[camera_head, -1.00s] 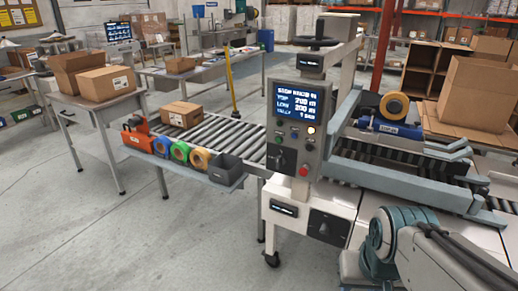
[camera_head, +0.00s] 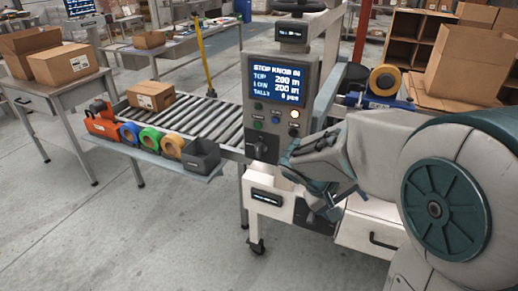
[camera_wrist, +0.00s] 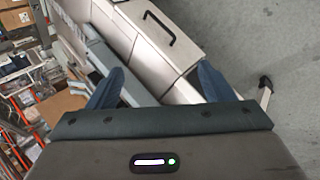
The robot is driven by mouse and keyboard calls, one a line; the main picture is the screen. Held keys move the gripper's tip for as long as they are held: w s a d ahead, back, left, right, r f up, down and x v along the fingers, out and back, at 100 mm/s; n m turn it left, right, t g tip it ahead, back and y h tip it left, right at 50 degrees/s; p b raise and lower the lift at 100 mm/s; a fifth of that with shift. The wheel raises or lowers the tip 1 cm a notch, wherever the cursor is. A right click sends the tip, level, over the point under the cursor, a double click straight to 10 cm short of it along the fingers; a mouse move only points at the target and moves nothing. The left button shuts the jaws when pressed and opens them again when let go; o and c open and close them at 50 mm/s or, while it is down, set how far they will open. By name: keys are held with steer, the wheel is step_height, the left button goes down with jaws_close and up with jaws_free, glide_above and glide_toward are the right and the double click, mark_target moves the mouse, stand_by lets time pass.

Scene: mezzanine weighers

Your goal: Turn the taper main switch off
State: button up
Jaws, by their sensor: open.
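The taper (camera_head: 285,170) stands ahead of me, with a grey control panel (camera_head: 254,115) and a lit screen above a white base. A black rotary knob (camera_head: 262,149) sits low on this panel. Below it, on the white base, is a black switch plate (camera_head: 312,217), largely hidden behind my gripper, so its knob position cannot be told. My gripper (camera_head: 338,207) is open and empty, in front of the taper and close to the plate; contact cannot be told. In the wrist view the blue fingers of my gripper (camera_wrist: 158,85) are apart, with white machine surfaces beyond.
A white drawer unit (camera_head: 372,232) stands right of the taper base. The floor at the front left is clear.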

steer(key=w+a+f+n+t+h, duration=0.2)
steer(key=w+a+t, duration=0.15)
steer(key=w, duration=0.35)
steer(key=n+t+y+b, duration=0.2)
steer(key=n+t+y, duration=0.1)
steer(key=n+t, duration=0.7)
glide_toward(257, 153)
steer(key=shift+m+t, duration=0.6)
steer(key=shift+t, duration=0.05)
steer(key=x, duration=0.3)
steer(key=p+x, duration=0.1)
steer(key=x, duration=0.2)
steer(key=f+p+x, duration=0.1)
steer(key=x, duration=0.2)
steer(key=shift+w+d, duration=0.1)
steer(key=shift+d, duration=0.2)
steer(key=shift+r, duration=0.1)
steer(key=c, duration=1)
